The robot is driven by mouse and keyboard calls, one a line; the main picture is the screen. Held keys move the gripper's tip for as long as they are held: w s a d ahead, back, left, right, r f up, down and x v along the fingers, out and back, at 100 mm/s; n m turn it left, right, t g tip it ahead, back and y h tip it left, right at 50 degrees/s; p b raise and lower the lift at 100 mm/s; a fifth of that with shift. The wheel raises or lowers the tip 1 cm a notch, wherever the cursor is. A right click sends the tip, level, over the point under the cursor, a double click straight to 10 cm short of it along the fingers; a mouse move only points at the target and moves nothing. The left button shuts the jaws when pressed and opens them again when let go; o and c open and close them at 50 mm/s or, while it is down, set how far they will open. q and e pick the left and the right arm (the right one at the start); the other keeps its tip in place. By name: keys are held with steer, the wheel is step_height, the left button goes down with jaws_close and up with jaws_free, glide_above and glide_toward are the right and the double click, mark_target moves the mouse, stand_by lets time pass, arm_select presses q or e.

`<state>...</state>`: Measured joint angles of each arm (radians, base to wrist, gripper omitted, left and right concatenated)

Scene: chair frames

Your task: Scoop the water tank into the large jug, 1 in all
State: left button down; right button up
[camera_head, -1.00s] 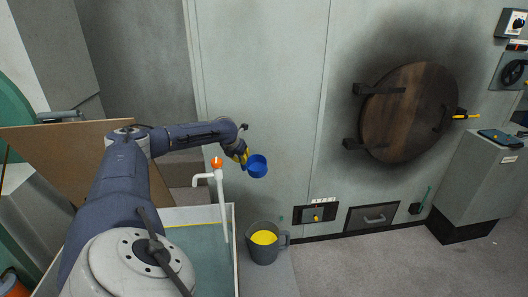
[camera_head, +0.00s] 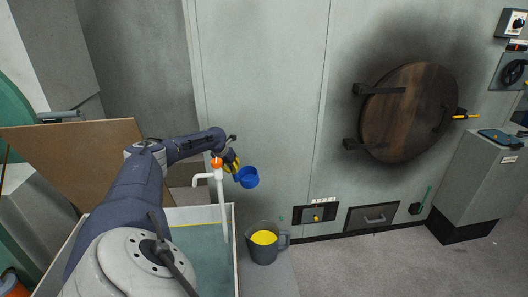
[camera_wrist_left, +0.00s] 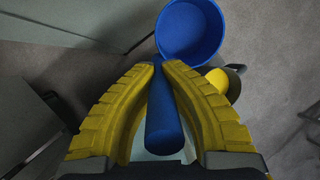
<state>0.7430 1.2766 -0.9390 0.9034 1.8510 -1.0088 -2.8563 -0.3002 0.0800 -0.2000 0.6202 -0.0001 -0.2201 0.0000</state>
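My left gripper (camera_head: 233,163) has yellow fingers shut on the handle of a blue scoop (camera_head: 248,178). In the left wrist view the handle (camera_wrist_left: 160,120) runs between the fingers to the round cup (camera_wrist_left: 190,35). The cup looks dark blue inside; I cannot tell whether it holds water. A dark grey jug (camera_head: 263,254) with yellow inside stands on the floor, below the scoop in the head view; part of it shows in the wrist view (camera_wrist_left: 222,82). The water tank (camera_head: 237,262) is a pale-rimmed box at lower left, partly hidden by my arm. My right gripper is out of view.
A white pipe (camera_head: 220,190) with an orange top rises at the tank's right side, close to my gripper. A brown board (camera_head: 60,160) stands behind the tank. A wall with a round wooden hatch (camera_head: 408,112) is behind. The floor right of the jug is clear.

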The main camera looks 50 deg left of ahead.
arm_select(q)
steer(key=shift+r, duration=2.55)
